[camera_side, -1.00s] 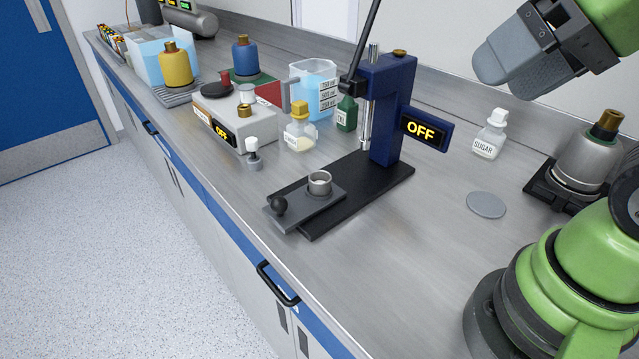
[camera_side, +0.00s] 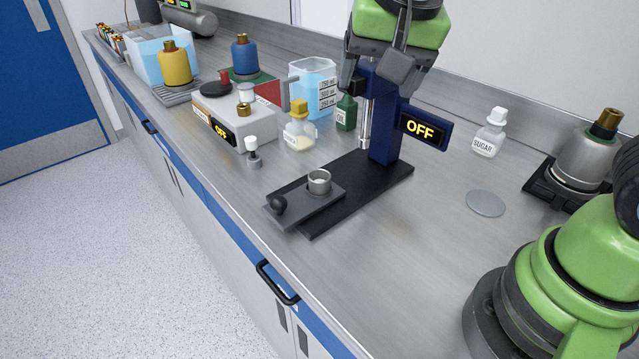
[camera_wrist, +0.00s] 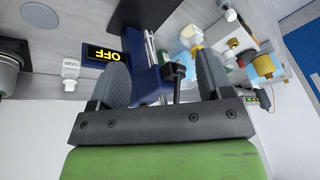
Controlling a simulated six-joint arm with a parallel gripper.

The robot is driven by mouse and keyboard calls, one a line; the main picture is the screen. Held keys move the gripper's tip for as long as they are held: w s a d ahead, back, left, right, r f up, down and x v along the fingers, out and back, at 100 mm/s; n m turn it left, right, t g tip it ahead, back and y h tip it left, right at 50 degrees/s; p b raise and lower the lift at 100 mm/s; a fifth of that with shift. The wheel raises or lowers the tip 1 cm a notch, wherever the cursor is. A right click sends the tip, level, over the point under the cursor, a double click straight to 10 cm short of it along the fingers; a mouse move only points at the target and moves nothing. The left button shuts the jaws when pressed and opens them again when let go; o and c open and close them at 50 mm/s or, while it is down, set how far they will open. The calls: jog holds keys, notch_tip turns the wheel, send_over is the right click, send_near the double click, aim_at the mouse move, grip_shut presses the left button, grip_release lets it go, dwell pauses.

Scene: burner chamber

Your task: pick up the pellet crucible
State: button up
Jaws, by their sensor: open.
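A small grey metal cup (camera_side: 319,182), which looks like the pellet crucible, stands upright on the grey sliding plate (camera_side: 297,208) of the blue press (camera_side: 387,120). The plate has a black knob (camera_side: 278,204) at its front end and lies over the press's black base. My gripper (camera_side: 378,82) is open at the top of the press, well above and behind the cup. In the wrist view my gripper (camera_wrist: 163,70) has its two fingers spread, with the press column showing between them. I cannot make out the cup in the wrist view.
The OFF display (camera_side: 424,127) sticks out from the press. Left of it stand a green oil bottle (camera_side: 346,113), a yellow-capped jar (camera_side: 299,130), a beaker (camera_side: 316,85) and a balance (camera_side: 232,118). A sugar bottle (camera_side: 490,135) stands right.

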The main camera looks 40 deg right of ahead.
jog(key=m+h, duration=0.2)
send_near(319, 179)
jog(key=shift+w+a+f+g, duration=0.1)
jog(key=shift+a+f+g, duration=0.1)
jog(key=shift+f, duration=0.25)
jog(key=shift+w+a+f+g, duration=0.1)
jog(key=shift+f+g, duration=0.1)
jog(key=shift+f, duration=0.3)
jog(key=x, duration=0.5)
jog(key=shift+s+d+f, duration=0.15)
jog(key=shift+d+f, duration=0.05)
jog(key=shift+f, duration=0.15)
jog(key=shift+c, duration=0.3)
jog(key=c, duration=1)
jog(key=shift+r, duration=0.1)
